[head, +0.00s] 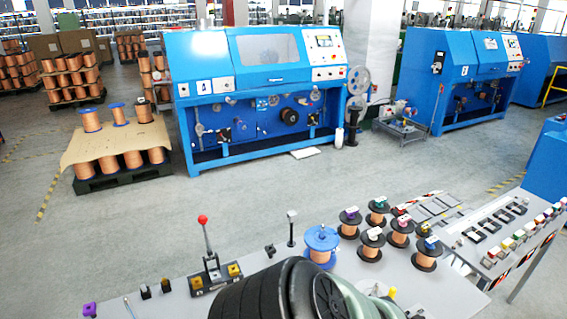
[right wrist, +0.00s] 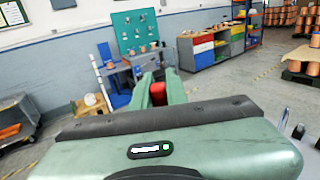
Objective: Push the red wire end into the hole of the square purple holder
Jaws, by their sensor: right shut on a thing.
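My right gripper (right wrist: 158,88) is shut on a small red piece (right wrist: 158,95) in the right wrist view; I take it for the red wire end, but its tip and any wire are not clear. My right arm fills the bottom centre of the head view, and its fingers do not show there. A small purple block (head: 89,310), likely the square purple holder, is at the table's left, at the bottom edge of the head view. Its hole cannot be made out. The right gripper appears apart from it. My left gripper is not in view.
A lever with a red knob (head: 203,219) stands on the grey table (head: 185,268), with yellow blocks (head: 234,270) at its base. A blue spool (head: 321,240) and several black-flanged copper spools (head: 370,240) stand right of it. Small black posts (head: 166,285) are near the purple block.

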